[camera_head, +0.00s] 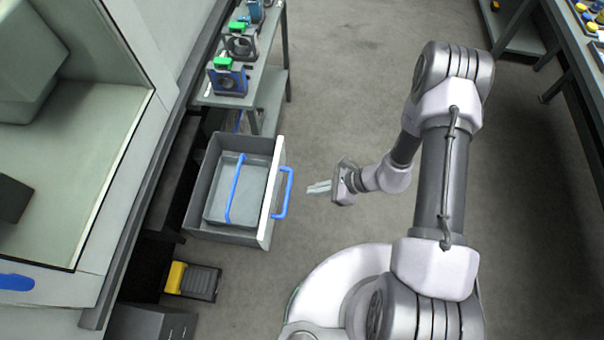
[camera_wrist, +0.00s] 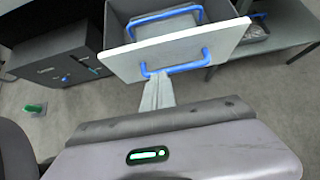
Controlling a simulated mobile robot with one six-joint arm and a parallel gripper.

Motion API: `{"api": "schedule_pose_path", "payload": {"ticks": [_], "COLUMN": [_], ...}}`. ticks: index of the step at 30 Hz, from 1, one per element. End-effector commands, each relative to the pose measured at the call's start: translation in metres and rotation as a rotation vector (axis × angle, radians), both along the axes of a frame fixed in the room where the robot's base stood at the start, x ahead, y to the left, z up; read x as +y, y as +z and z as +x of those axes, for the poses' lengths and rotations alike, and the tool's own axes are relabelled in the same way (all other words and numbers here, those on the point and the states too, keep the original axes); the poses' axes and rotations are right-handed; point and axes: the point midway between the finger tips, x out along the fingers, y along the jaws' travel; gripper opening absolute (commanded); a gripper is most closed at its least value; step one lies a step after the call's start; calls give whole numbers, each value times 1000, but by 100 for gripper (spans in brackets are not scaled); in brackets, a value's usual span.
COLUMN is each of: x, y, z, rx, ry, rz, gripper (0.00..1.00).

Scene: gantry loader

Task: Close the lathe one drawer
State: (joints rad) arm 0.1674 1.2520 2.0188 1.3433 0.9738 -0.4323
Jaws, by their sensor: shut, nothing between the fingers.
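The drawer (camera_head: 205,172) is pulled out of the machine at the left of the head view. It has grey walls, a white front panel (camera_head: 271,200) and a blue handle (camera_head: 289,193). A grey tray with its own blue handle (camera_head: 235,188) lies inside it. My gripper (camera_head: 312,188) is shut and empty, a short way right of the drawer handle and pointing at it. In the wrist view the white front (camera_wrist: 150,55) and blue handle (camera_wrist: 175,69) show just beyond the fingers (camera_wrist: 157,88); I cannot tell there if they touch.
A grey bench (camera_head: 268,85) with several vises with green tops stands behind the drawer. A yellow and black pedal (camera_head: 192,280) lies on the floor in front of it. Another table (camera_head: 590,45) is at the far right. The floor between is clear.

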Motion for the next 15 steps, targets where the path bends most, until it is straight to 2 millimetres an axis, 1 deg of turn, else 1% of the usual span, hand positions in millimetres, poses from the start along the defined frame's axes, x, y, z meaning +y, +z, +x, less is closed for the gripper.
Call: {"api": "schedule_pose_path", "payload": {"ticks": [1,12,13,15], "x": [6,66,71,84], "y": [-8,-63,-66,-63], "z": [0,4,4,5], "rx": [1,0,0,-2], "ry": [4,6,8,8], "rz": [0,0,0,1], "gripper": [0,0,0,0]}}
